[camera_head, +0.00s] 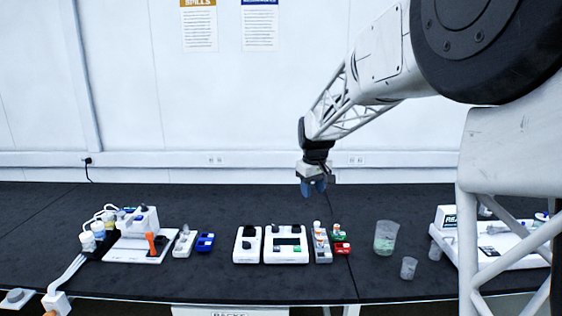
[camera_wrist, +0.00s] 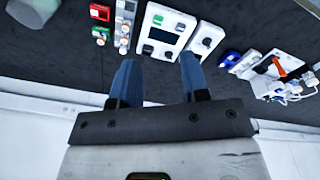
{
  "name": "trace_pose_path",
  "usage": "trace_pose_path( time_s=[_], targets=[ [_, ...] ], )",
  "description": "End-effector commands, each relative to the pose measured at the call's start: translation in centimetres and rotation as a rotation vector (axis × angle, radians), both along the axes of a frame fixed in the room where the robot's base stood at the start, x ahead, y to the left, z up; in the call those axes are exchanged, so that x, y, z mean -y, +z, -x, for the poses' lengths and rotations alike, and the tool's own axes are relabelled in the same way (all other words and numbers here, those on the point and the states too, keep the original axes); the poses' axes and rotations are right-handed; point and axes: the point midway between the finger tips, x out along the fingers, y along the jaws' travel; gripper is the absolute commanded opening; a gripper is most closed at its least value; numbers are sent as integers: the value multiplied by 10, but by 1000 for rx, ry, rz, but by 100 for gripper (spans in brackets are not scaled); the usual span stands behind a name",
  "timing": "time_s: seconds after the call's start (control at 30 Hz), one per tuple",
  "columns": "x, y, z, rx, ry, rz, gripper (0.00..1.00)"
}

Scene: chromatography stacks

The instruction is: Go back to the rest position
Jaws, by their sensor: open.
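My gripper (camera_head: 314,188) hangs above the back part of the dark bench, behind the row of small devices in the head view. In the wrist view its two blue fingers (camera_wrist: 158,78) stand apart with nothing between them. My arm reaches in from the upper right of the head view. The gripper is clear of the bench and touches nothing that I can see.
The dark bench (camera_head: 100,205) bears white devices (camera_head: 285,245), a blue block (camera_head: 205,242), a red and green block (camera_head: 340,240), a beaker (camera_head: 385,237), a smaller cup (camera_head: 408,268) and a left station (camera_head: 135,245) with bottles. A white wall (camera_head: 270,100) stands behind.

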Motion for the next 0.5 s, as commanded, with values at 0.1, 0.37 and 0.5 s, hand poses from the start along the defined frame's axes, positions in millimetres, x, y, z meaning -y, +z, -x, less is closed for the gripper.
trace_pose_path(
  time_s=[0.1,0.37,0.5],
  targets=[
    [9,13,30,10,-32,-3,42],
    [27,31,93,27,-101,-11,42],
    [35,38,128,36,-137,-15,42]
  ],
)
